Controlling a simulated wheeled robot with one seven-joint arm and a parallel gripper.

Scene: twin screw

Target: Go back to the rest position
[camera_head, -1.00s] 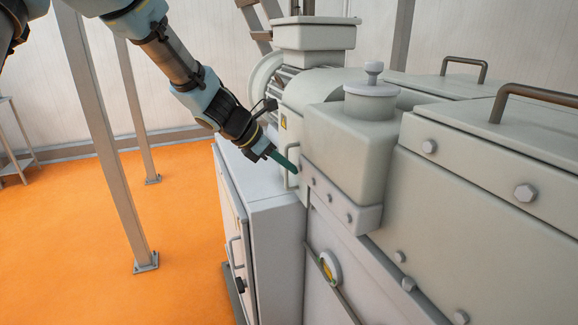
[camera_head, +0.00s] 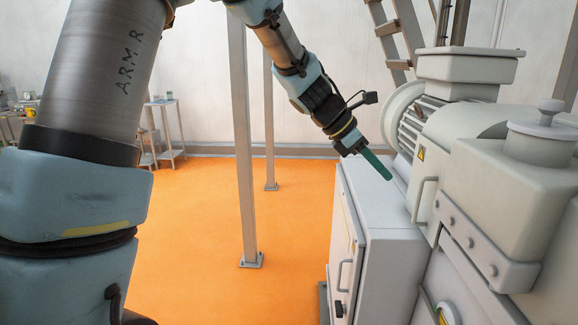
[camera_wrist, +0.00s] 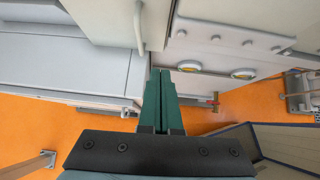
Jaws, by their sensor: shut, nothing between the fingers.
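My gripper (camera_head: 378,165) is shut and empty, with its green fingers pressed together. In the head view it hangs above the grey cabinet (camera_head: 385,222), pointing down and to the right, left of the machine housing (camera_head: 482,185). In the wrist view my gripper (camera_wrist: 162,82) shows its two green fingers side by side, with nothing between them. The housing's handle (camera_wrist: 139,28) is beyond the fingertips in that view. I cannot tell how far the fingertips are from the cabinet top.
The large machine with a motor (camera_head: 412,125) and a knobbed lid (camera_head: 545,118) fills the right. Steel posts (camera_head: 243,150) stand on the orange floor (camera_head: 190,240). A small side table (camera_head: 165,130) is at the back left. Open floor lies left of the cabinet.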

